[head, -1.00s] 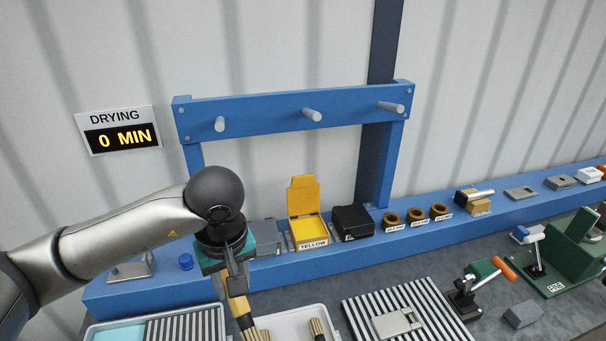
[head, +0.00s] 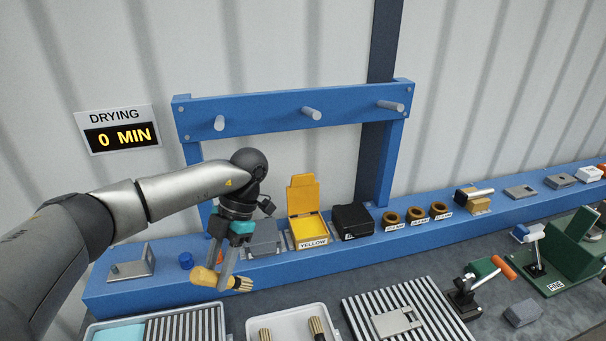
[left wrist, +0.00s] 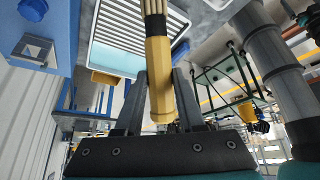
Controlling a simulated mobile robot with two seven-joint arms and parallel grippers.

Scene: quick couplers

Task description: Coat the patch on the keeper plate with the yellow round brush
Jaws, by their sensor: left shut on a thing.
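My left gripper (head: 226,274) is shut on the yellow round brush (head: 206,277), in front of the blue shelf. The brush lies roughly level in the head view, bristles to the right. In the left wrist view the brush (left wrist: 160,80) sits between the fingers, with its bristles at the top edge. An open yellow box labelled YELLOW (head: 304,230) stands on the shelf, right of the gripper. A flat grey metal plate (head: 393,324), which may be the keeper plate, lies on the ribbed rack (head: 358,309); I cannot make out a patch. My right gripper is not in view.
A white tray (head: 283,319) with more brushes is below the gripper. A closed black box (head: 352,221) and several brown rings stand right of the yellow box. A blue frame with pegs (head: 311,114) rises behind.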

